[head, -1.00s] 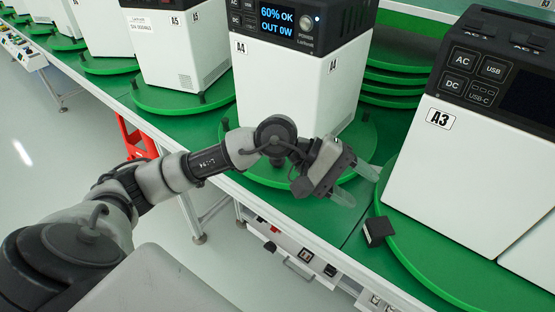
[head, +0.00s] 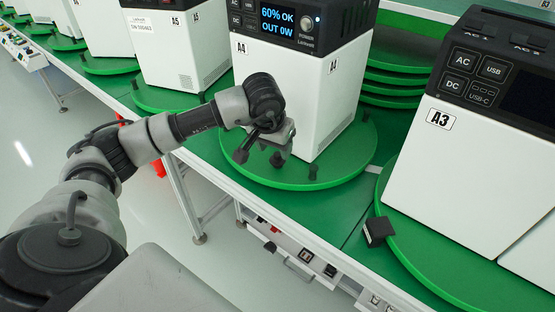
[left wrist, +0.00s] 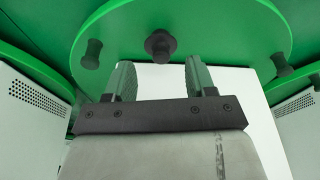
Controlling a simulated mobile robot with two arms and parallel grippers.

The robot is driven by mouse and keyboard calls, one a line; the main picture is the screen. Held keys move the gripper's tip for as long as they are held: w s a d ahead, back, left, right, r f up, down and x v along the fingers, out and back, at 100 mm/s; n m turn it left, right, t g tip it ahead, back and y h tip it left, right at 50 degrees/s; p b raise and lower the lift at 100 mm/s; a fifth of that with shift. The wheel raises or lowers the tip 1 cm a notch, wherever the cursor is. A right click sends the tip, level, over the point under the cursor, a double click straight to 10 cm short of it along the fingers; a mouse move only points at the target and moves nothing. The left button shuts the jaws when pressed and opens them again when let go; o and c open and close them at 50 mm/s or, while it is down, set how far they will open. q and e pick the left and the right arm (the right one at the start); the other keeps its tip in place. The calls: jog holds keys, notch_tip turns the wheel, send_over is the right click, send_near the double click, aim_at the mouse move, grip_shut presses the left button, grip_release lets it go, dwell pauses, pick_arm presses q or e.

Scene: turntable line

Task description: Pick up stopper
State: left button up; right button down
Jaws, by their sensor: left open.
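Small dark spool-shaped stoppers stand upright on the green turntable under the white unit marked A4. The middle stopper (left wrist: 160,46) lies straight ahead of my left gripper's fingers in the left wrist view. In the head view it is largely hidden by my gripper. Another stopper (head: 313,171) stands to the right on the same turntable. My left gripper (head: 280,154) points down over the front of this turntable. In the left wrist view the gripper (left wrist: 159,70) is open, with nothing between its fingers; I cannot tell whether they touch the middle stopper. My right gripper is out of view.
The A4 unit (head: 295,90) stands close behind my gripper. The A3 unit (head: 450,150) stands to the right on its own turntable. A small black block (head: 379,231) lies by that turntable's edge. The green turntable rim (head: 335,183) is clear at the front right.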

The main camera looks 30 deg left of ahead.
aim_at(277, 154)
pick_arm(q)
jog(key=x, duration=0.4)
jog(key=shift+w+a+f, duration=0.1)
jog(key=shift+w+f, duration=0.15)
jog(key=shift+w, duration=0.1)
jog(key=c, duration=0.6)
jog(key=shift+c, duration=0.2)
jog(key=shift+r, duration=0.1)
